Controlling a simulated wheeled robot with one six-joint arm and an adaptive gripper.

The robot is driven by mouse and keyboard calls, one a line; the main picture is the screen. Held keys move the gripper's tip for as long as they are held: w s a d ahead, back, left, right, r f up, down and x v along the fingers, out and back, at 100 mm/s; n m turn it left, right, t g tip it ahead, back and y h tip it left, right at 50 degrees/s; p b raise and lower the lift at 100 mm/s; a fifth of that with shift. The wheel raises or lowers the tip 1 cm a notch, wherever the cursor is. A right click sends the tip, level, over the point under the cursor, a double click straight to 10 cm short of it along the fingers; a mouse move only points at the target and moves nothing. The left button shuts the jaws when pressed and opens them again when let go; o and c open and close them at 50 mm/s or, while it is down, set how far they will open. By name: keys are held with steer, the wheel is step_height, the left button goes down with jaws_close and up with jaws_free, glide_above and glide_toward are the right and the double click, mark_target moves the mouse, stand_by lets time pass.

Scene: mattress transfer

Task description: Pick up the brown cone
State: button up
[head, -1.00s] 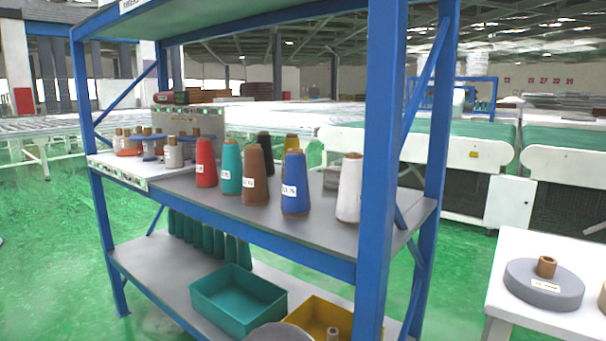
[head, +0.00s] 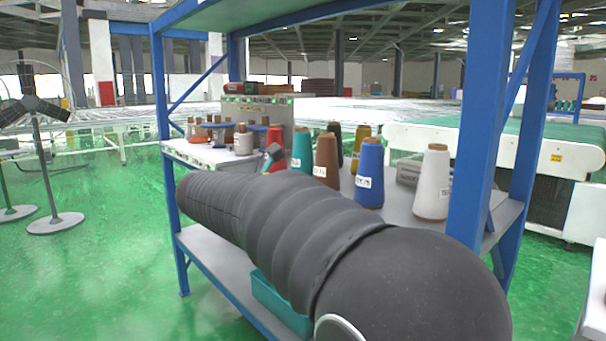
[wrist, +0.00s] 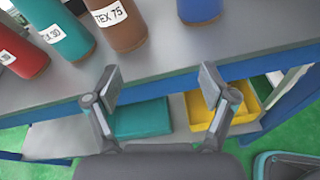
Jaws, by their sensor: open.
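The brown cone (head: 326,162) stands upright on the middle shelf (head: 400,207), between the teal cone (head: 302,151) and the blue cone (head: 369,172). In the wrist view the brown cone (wrist: 118,24) shows its lower part and a "TEX 75" label near the top edge. My gripper (wrist: 158,84) is open and empty, in front of the shelf edge and below the brown cone in the picture, apart from it. In the head view my arm covers the shelf's front and part of the red cone (head: 275,140).
A white cone (head: 433,182) stands at the right, by the blue rack post (head: 480,130). Black and yellow cones stand behind. A teal bin (wrist: 142,118) and a yellow bin (wrist: 196,108) sit on the lower shelf. A fan (head: 40,110) stands at the far left.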

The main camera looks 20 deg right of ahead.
mark_target(318, 168)
steer(key=w+a+r+n+t+h, duration=0.1)
steer(key=w+a+r+n+h, duration=0.25)
steer(key=w, duration=0.25)
steer(key=shift+m+y, duration=0.35)
steer(key=x, duration=0.8)
steer(key=shift+s+d, duration=0.25)
steer(key=shift+d, duration=0.15)
steer(key=shift+s+x, duration=0.2)
steer(key=shift+x, duration=1.2)
steer(key=shift+s+x, duration=0.2)
steer(key=shift+x, duration=1.2)
steer(key=shift+r, duration=0.15)
steer(key=c, duration=1.5)
